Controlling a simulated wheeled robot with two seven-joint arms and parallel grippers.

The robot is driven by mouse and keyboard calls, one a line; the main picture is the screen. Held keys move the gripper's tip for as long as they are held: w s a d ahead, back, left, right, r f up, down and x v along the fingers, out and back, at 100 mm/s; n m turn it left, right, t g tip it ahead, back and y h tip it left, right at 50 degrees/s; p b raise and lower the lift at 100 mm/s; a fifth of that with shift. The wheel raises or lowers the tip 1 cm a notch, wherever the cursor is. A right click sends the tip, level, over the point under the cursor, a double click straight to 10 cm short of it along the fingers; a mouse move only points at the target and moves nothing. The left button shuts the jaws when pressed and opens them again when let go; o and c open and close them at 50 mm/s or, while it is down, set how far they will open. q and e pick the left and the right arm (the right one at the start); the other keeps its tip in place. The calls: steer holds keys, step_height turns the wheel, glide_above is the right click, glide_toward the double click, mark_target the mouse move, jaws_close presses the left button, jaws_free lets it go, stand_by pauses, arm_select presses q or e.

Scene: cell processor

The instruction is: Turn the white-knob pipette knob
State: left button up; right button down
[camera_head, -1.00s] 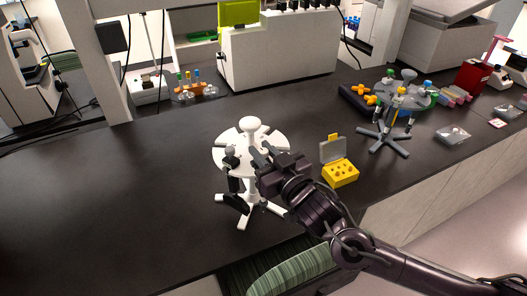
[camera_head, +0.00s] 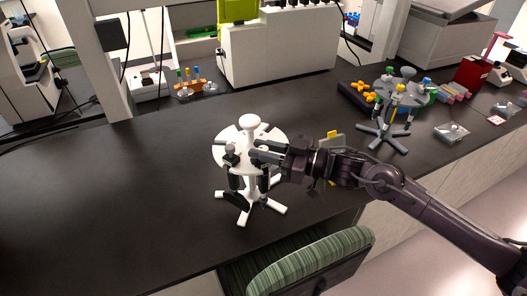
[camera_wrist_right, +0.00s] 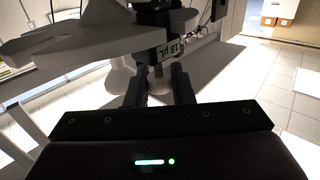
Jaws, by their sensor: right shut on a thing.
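A white round pipette stand (camera_head: 222,153) with a central knob on top and splayed feet stands on the dark bench in the head view. A dark pipette with a grey top (camera_head: 231,150) hangs at its front left. A second dark pipette (camera_head: 264,184) hangs at its front right, its top partly hidden by my fingers. My right gripper (camera_head: 261,155) comes in level from the right and is shut on this pipette near the stand's rim. In the right wrist view the pipette body with a small display (camera_wrist_right: 164,52) lies just beyond the fingertips (camera_wrist_right: 158,80). My left gripper is out of view.
A yellow box (camera_head: 333,135) is mostly hidden behind my right arm. A second, grey pipette stand (camera_head: 384,135) stands to the right. A striped chair (camera_head: 310,262) is at the bench's front edge. The bench left of the white stand is clear.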

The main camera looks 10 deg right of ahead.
steer(key=n+g+y+b, duration=0.1)
steer(key=n+g+b, duration=0.2)
steer(key=g+b, duration=0.1)
steer(key=n+g+y+b, duration=0.2)
steer(key=n+g+b, duration=0.1)
steer(key=g+b, duration=0.1)
steer(key=shift+w+f+g+b, duration=0.15)
steer(key=shift+g+b, duration=0.2)
steer(key=shift+g, duration=0.25)
steer(key=shift+n+g+b, duration=0.7)
steer(key=shift+g+b, duration=0.2)
steer(key=shift+b, duration=0.1)
steer(key=shift+r, duration=0.2)
steer(key=c, duration=1.3)
jaws_free()
steer(key=d+b, duration=0.1)
steer(key=d, duration=0.3)
steer(key=d+b, duration=0.2)
steer(key=d, duration=0.1)
steer(key=shift+w+d, duration=0.2)
steer(key=shift+d, duration=0.15)
